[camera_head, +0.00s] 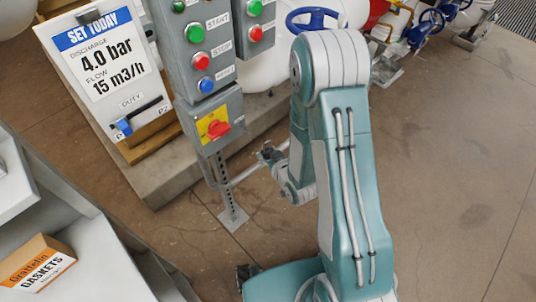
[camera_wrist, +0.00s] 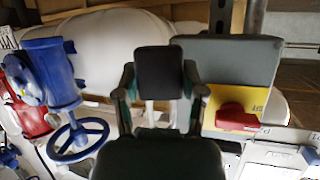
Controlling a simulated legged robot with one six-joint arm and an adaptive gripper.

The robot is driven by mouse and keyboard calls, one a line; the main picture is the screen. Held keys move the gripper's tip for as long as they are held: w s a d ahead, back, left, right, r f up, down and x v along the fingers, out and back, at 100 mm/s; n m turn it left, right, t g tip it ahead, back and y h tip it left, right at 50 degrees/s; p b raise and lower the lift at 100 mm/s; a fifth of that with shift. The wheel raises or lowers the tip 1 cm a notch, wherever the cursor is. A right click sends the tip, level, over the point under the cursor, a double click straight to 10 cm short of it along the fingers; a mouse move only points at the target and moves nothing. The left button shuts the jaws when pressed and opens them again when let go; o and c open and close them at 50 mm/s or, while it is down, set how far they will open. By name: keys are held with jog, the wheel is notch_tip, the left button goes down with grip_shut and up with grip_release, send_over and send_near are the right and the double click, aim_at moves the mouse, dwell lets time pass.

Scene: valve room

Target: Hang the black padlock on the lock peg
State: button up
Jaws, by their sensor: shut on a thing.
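My gripper (camera_head: 270,158) is out in front of the grey control post in the head view, to the right of the lower switch box. In the wrist view its two fingers (camera_wrist: 159,88) are closed on either side of the black padlock (camera_wrist: 158,70), which shows as a dark rounded block between them. The padlock's shackle is not clear. In the head view the padlock is too small to make out surely. I cannot pick out the lock peg in either view.
A red rotary switch on a yellow plate (camera_head: 215,129) sits on the lower box; it also shows in the wrist view (camera_wrist: 237,117). Push buttons (camera_head: 194,33) are above. A duty board (camera_head: 105,65) stands left, a gaskets box (camera_head: 38,265) lower left.

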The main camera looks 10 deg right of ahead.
jog(key=shift+w+a, duration=0.25)
jog(key=shift+w, duration=0.25)
jog(key=shift+w+a+f, duration=0.2)
jog(key=shift+w+a, duration=0.9)
jog(key=shift+w, duration=0.15)
jog(key=shift+d, duration=0.1)
jog(key=shift+w, duration=0.15)
jog(key=shift+w+a, duration=0.25)
jog(key=shift+a, duration=0.15)
jog(key=shift+w+a, duration=0.45)
jog(key=shift+w, duration=0.2)
jog(key=shift+w+a, duration=0.4)
jog(key=shift+w, duration=0.25)
jog(key=shift+w+a+f, duration=0.25)
jog(key=shift+w+f, duration=0.15)
jog(key=shift+f, duration=0.25)
dwell(1.1)
